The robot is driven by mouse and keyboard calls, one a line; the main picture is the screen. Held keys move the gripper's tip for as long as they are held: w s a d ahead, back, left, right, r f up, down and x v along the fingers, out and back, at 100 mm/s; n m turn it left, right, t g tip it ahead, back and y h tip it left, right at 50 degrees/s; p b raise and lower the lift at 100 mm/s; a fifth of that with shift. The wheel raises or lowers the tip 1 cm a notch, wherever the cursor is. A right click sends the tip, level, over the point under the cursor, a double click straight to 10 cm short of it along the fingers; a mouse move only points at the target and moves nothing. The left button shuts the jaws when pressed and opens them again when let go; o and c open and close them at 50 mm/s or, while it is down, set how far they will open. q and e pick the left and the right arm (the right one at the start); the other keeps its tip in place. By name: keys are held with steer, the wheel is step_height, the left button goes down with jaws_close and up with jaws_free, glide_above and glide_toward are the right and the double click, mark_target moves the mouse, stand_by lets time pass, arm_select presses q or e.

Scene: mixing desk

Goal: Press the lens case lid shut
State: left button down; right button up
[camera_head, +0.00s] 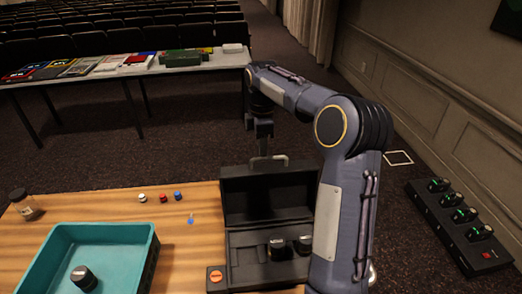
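The black lens case (233,276) sits on the wooden desk. Its lid (268,197) stands open, roughly upright at the back, with the inside facing me. Two dark lenses with pale rims, one (278,246) left of the other (303,244), sit in the case. My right gripper (265,147) points down just above and behind the lid's top edge, near a grey handle-like piece (270,160). I cannot tell whether it touches the lid or how its fingers stand. My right arm hides the right side of the case. My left gripper is not in view.
A teal tray (107,232) holding a dark lens (83,278) stands at left. A jar (23,204), several small caps (163,198) and an orange-topped button box (216,278) are on the desk.

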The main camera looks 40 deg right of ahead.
steer(key=shift+f, duration=1.75)
jaws_close()
